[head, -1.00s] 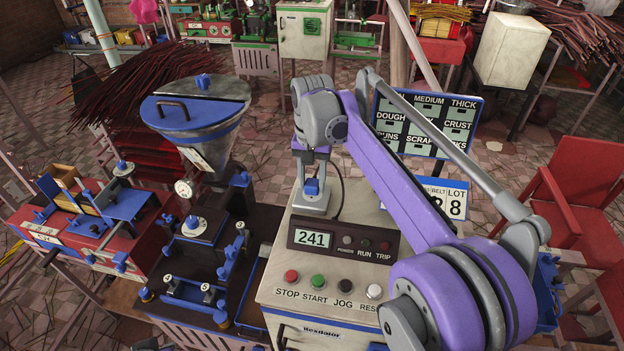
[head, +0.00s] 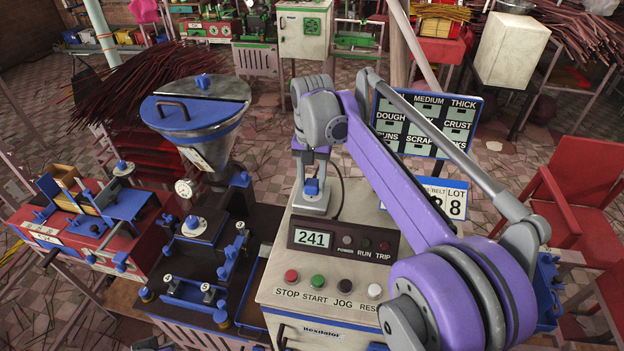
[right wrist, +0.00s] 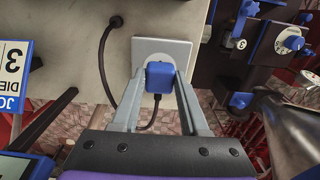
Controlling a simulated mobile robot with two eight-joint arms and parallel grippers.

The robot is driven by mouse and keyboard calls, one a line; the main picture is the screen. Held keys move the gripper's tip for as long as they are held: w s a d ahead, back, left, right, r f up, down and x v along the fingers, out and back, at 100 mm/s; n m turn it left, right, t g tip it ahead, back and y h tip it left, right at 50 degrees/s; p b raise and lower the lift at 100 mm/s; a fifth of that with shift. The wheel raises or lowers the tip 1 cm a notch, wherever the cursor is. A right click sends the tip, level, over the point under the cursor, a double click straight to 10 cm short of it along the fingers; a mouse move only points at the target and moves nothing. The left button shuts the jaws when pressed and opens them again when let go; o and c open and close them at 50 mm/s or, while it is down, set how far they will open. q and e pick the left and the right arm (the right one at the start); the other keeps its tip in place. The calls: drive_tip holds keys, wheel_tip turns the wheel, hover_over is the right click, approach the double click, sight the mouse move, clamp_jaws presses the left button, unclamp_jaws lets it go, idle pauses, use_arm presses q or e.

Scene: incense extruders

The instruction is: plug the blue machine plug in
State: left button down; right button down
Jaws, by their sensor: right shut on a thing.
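The blue plug (head: 312,187) is at the back of the cream control cabinet's top, between the grey fingers of my right gripper (head: 312,182). In the right wrist view the fingers (right wrist: 160,88) are shut on both sides of the blue plug (right wrist: 160,75). The plug covers the lower part of a round socket on a pale square plate (right wrist: 172,48). I cannot tell how deep it sits. Its dark cord (right wrist: 105,70) loops to a hole in the cabinet top.
The cabinet panel (head: 345,243) reads 241, above several push buttons. The blue-and-black extruder (head: 195,255) with its hopper (head: 195,112) stands close on the left. A label board (head: 425,122) stands behind my right arm, and a red chair (head: 565,210) at the right.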

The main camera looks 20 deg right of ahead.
sight(312, 184)
drive_tip(key=shift+f, duration=0.6)
drive_tip(key=shift+c, duration=1.7)
unclamp_jaws()
wheel_tip(312, 184, up, 11)
drive_tip(key=shift+f, duration=0.2)
